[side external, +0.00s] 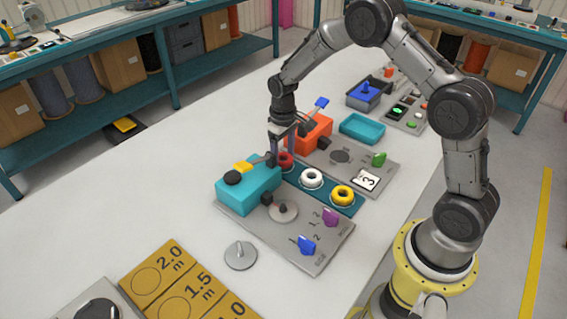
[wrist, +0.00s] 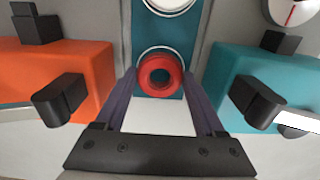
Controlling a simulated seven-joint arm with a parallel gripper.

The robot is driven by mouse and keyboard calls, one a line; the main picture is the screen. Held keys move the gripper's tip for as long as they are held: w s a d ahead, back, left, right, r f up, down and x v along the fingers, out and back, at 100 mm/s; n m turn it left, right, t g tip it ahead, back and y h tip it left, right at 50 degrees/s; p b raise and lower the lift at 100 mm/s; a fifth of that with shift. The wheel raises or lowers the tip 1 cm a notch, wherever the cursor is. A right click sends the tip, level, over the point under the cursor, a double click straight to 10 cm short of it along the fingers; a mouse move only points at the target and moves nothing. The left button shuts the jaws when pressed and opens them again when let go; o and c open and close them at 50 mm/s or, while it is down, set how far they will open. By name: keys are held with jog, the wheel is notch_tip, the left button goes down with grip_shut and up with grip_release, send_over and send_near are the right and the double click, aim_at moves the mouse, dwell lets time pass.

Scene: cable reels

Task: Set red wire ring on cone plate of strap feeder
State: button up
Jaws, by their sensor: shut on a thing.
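The red wire ring (wrist: 145,76) is between my gripper's fingertips (wrist: 160,80) in the wrist view, and my gripper is shut on it. In the side view the ring (side external: 286,164) is at the far end of a teal strip (side external: 327,193), under my gripper (side external: 281,148). I cannot tell whether it touches the strip. A teal machine (side external: 245,184) has a grey round plate (side external: 290,214) on its base. Which is the strap feeder is not clear.
A white ring (side external: 312,171) and a yellow ring (side external: 342,188) sit on the same strip. The two machines stand close on either side of my gripper. A grey disc with a pin (side external: 240,260) lies on the white table.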

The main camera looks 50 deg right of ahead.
notch_tip(320, 180, up, 7)
dwell(0.4)
notch_tip(320, 180, up, 6)
jog(key=s+a+f+n, duration=0.1)
jog(key=s+a+n, duration=0.1)
jog(key=s+a, duration=0.1)
jog(key=s+a+f+n, duration=0.1)
jog(key=s+a+n, duration=0.1)
jog(key=s+a, duration=0.2)
jog(key=s+a+f+n, duration=0.1)
jog(key=s+a+n, duration=0.1)
jog(key=s+a, duration=0.2)
jog(key=shift+a+f, duration=0.2)
jog(key=shift+a, duration=0.45)
jog(key=shift+a+f, duration=0.2)
jog(key=shift+a, duration=0.45)
jog(key=shift+f, duration=2.9)
